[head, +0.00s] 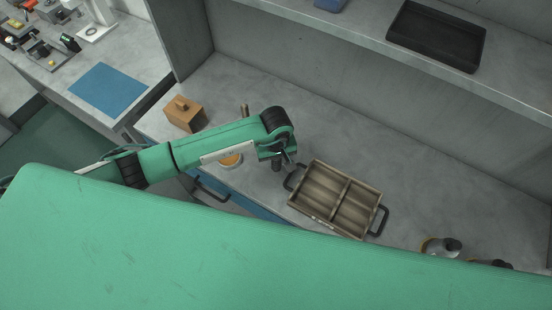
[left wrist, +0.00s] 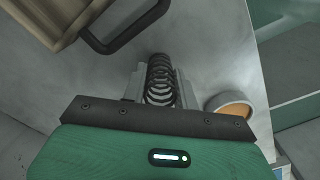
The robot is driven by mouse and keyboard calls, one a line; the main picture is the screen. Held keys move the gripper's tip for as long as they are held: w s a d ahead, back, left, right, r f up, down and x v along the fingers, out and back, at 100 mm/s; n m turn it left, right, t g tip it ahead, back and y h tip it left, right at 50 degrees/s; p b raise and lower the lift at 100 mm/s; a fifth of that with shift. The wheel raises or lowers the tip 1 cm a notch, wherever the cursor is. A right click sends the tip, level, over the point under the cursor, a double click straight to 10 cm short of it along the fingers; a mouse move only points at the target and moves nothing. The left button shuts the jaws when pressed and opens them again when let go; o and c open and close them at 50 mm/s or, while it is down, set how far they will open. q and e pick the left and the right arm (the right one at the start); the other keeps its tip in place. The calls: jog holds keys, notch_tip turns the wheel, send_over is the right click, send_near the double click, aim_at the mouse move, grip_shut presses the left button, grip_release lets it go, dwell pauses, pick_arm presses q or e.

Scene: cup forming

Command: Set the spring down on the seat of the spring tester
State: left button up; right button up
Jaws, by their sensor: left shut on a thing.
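The spring (left wrist: 160,82) is a dark coil between the two grey fingers of my left gripper (left wrist: 160,88) in the left wrist view. The gripper is shut on it. In the head view my left gripper (head: 284,160) is over the grey bench, just left of the wooden tray. The spring is too small and covered there to make out clearly. I cannot pick out the spring tester or its seat for certain in either view. My right gripper is not in view.
A wooden two-compartment tray (head: 361,206) with black handles stands close by. A round orange-topped dish (head: 230,161) and a wooden block (head: 184,116) sit on the bench. A side table at far left holds a blue mat (head: 107,88) and several small devices (head: 45,52).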

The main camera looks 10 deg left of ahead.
pick_arm(q)
jog(key=shift+f, duration=0.15)
jog(key=o, duration=0.9)
jog(key=shift+o, duration=0.2)
